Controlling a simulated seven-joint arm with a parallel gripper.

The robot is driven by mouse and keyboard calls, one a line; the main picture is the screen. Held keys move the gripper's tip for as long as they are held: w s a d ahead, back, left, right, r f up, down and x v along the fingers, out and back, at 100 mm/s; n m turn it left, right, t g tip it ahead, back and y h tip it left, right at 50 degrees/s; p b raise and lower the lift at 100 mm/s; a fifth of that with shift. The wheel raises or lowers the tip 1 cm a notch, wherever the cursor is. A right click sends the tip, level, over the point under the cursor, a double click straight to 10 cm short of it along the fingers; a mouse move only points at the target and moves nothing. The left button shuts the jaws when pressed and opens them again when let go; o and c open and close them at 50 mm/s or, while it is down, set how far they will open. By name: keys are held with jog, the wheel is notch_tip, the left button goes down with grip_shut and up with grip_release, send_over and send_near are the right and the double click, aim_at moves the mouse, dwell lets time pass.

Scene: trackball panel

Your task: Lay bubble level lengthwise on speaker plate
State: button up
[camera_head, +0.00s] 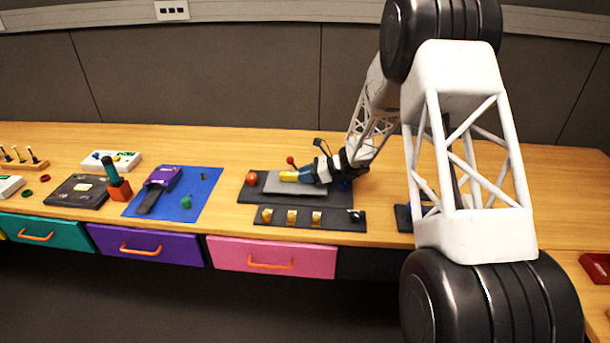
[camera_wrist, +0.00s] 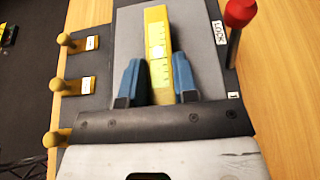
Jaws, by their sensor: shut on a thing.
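The yellow bubble level (camera_wrist: 158,48) lies between the two blue fingers of my gripper (camera_wrist: 160,78) in the wrist view. My gripper is shut on it, and its long side runs away from the gripper along the grey speaker plate (camera_wrist: 126,50). I cannot tell whether it touches the plate or is just above it. The level's near end is hidden by my gripper.
A red-topped lever (camera_wrist: 238,15) stands right of the plate in the wrist view, close to a LOCK label. Several brass knobs (camera_wrist: 66,40) stick up along the left strip. A red ball (camera_head: 251,177) sits at the dark panel's left. A blue mat (camera_head: 205,187) lies further left.

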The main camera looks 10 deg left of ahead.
jog(key=o, duration=1)
jog(key=shift+d, duration=0.1)
jog(key=shift+v, duration=3.8)
